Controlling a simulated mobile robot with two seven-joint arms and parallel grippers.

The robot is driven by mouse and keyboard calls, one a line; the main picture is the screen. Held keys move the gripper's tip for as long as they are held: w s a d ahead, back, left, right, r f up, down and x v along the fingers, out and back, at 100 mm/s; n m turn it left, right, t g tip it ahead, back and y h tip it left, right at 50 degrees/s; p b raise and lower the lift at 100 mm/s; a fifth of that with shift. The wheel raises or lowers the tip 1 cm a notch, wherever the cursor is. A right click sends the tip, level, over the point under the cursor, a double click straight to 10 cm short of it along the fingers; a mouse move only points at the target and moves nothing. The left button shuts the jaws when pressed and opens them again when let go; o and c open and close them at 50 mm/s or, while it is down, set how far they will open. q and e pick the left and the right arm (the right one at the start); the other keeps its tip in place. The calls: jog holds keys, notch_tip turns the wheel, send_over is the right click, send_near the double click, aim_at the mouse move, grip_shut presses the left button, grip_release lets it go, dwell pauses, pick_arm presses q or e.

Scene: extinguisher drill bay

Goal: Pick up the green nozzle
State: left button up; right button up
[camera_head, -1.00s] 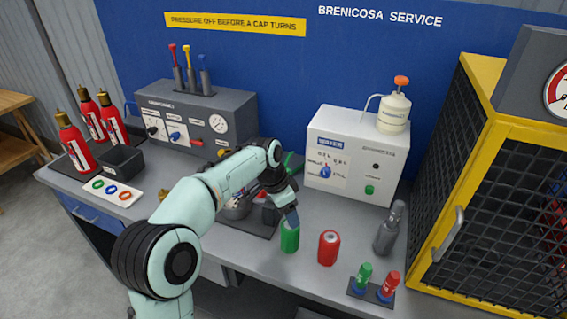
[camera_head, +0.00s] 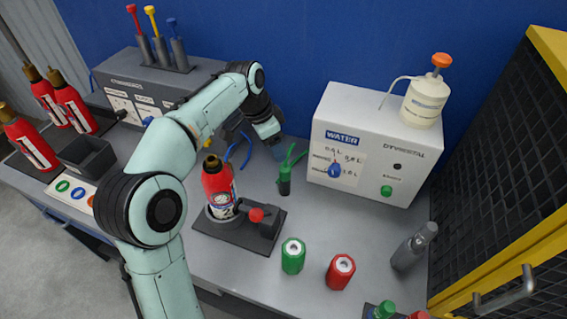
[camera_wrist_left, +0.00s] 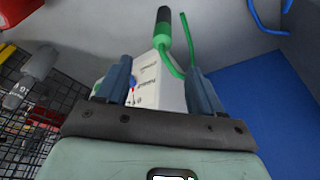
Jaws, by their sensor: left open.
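The green nozzle (camera_head: 286,176), a dark and green handle with a thin bent green tube, stands on the bench in front of the white water box. My left gripper (camera_head: 275,148) is open and empty, close behind and just left of the nozzle in the head view. In the left wrist view the nozzle (camera_wrist_left: 162,28) shows beyond the open fingers of my left gripper (camera_wrist_left: 160,80), roughly in line with the gap between them. I see no contact between fingers and nozzle. My right gripper is not in view.
A red extinguisher (camera_head: 217,188) stands in a dark clamp base (camera_head: 250,238). A blue hose (camera_head: 240,152) lies behind it. The white water box (camera_head: 362,145) stands close right. A green canister (camera_head: 293,256) and a red canister (camera_head: 340,272) stand nearer the front. A yellow cage (camera_head: 500,250) bounds the right.

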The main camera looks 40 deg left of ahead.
aim_at(284, 167)
pick_arm(q)
jog(key=b+x, duration=0.1)
jog(key=x, duration=0.6)
jog(key=shift+f, duration=0.35)
jog(key=x, duration=0.5)
jog(key=shift+w+a+f, duration=0.2)
jog(key=shift+w+f, duration=0.05)
jog(key=shift+w, duration=0.05)
jog(key=c, duration=1.2)
